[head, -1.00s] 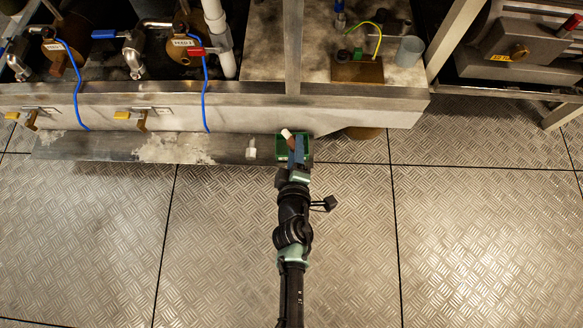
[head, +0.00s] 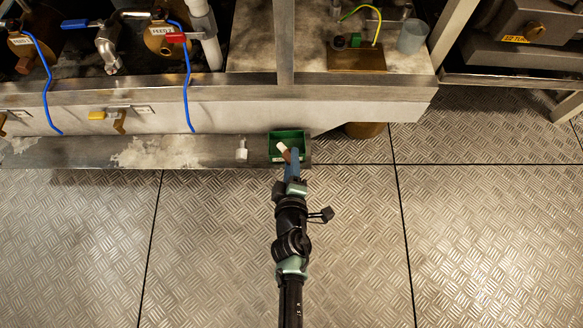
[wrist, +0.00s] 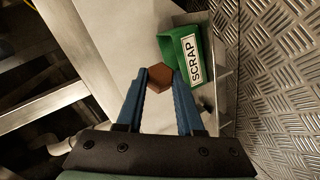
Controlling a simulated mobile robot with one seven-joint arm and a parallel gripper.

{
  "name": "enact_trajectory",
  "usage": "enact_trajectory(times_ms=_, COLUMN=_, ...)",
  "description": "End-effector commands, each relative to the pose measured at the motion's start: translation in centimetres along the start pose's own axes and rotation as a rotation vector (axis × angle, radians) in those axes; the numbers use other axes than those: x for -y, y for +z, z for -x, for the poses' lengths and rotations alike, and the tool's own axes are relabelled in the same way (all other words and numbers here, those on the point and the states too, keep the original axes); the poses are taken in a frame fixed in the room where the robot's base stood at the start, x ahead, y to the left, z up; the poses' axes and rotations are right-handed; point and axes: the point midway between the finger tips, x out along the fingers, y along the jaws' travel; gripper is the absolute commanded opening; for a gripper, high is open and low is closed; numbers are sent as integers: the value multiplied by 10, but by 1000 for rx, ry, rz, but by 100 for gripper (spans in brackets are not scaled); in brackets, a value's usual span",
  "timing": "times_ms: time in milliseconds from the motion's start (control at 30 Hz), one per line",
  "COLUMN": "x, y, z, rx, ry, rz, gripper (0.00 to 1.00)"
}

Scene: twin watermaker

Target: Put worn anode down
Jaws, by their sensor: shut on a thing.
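My gripper (head: 290,162) is shut on the worn anode (head: 281,147), a brown piece with a pale end, held tilted. In the head view the anode appears in front of the green scrap bin (head: 277,138). In the wrist view the anode's brown hexagonal end (wrist: 148,78) shows between the tips of my blue fingers, beside the bin (wrist: 186,57) labelled SCRAP. The bin sits at the right end of a grey ledge. I cannot tell whether the anode touches the bin or how high it is above it.
A small white fitting (head: 241,152) stands on the grey ledge (head: 80,150), left of the bin. Behind are the machine's frame, valves with blue hoses, and a clear cup (head: 412,37). The metal floor (head: 480,230) in front is open.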

Motion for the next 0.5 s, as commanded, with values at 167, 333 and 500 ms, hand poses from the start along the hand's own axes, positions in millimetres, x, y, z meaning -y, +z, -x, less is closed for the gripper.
enact_trajectory(times_ms=167, x=24, y=9, z=-10, rx=0, ry=0, rz=0, gripper=0)
enact_trajectory(times_ms=333, x=24, y=9, z=-10, rx=-1, ry=0, rz=1, gripper=0)
enact_trajectory(times_ms=500, x=24, y=9, z=-10, rx=-1, ry=0, rz=1, gripper=0)
